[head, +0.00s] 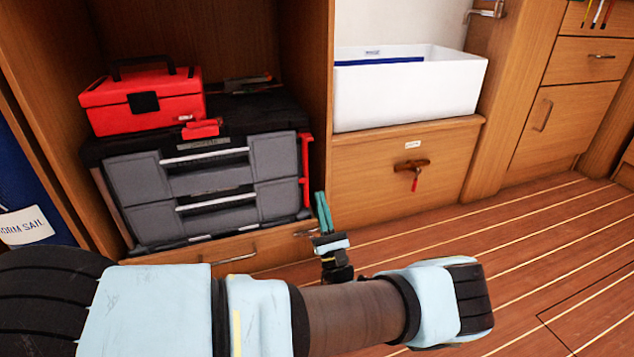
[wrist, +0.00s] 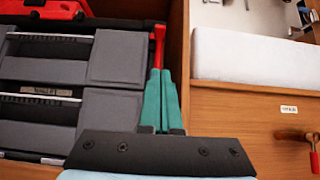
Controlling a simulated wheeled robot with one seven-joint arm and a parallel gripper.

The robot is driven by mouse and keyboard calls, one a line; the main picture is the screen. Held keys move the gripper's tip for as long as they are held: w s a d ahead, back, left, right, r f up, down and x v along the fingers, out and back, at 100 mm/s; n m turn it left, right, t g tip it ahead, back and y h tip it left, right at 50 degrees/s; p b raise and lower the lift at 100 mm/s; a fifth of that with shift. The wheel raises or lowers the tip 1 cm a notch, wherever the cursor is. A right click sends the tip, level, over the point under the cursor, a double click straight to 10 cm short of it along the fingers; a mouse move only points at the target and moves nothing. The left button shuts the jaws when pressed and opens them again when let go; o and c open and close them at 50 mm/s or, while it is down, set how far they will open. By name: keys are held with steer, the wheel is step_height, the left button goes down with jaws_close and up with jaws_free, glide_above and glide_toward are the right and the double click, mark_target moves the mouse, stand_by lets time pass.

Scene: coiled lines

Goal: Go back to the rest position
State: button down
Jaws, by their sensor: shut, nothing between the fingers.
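My gripper (head: 324,212) has green fingers that point up and away from me in the head view. The fingers lie together, shut and empty. In the wrist view my gripper (wrist: 160,98) shows with its two green fingers side by side, in front of the right edge of the grey toolbox (wrist: 110,85). In the head view the gripper is just right of that toolbox (head: 210,178), near the cabinet's edge. I cannot tell whether it touches anything. My arm stretches across the lower part of the head view.
A red toolbox (head: 140,101) sits on the grey one inside the wooden cabinet. A white bin (head: 410,95) stands on a wooden locker (head: 440,155) with a red-tagged handle (head: 413,168). A blue storm sail bag (head: 25,190) is at the left. Striped floor (head: 560,240) is clear at right.

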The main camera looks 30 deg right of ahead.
steer(key=shift+s+f, duration=0.25)
stand_by(0.3)
steer(key=w+a+r+n+g+y+p, duration=0.1)
steer(key=w+a+r+n+g+y, duration=0.25)
steer(key=a+n+g+y, duration=0.4)
steer(key=w+a+r+n+g+y+p, duration=0.15)
steer(key=w+a+n+g+y, duration=0.3)
steer(key=a+n+y, duration=0.55)
steer(key=s+a+r+n+g+h+p, duration=0.1)
steer(key=s+a+r+n+g+h, duration=0.1)
steer(key=s+a+n+g, duration=0.45)
steer(key=s+a+r+n+g+h+p, duration=0.2)
steer(key=s+a+g, duration=0.1)
steer(key=a+g, duration=0.7)
step_height(320, 180, up, 52)
steer(key=s+a+n+t+h+p, duration=0.2)
steer(key=n+h+p, duration=0.8)
steer(key=p, duration=3)
steer(key=shift+s+r+t+p, duration=0.2)
steer(key=shift+s+t+p, duration=0.2)
steer(key=shift+t, duration=0.25)
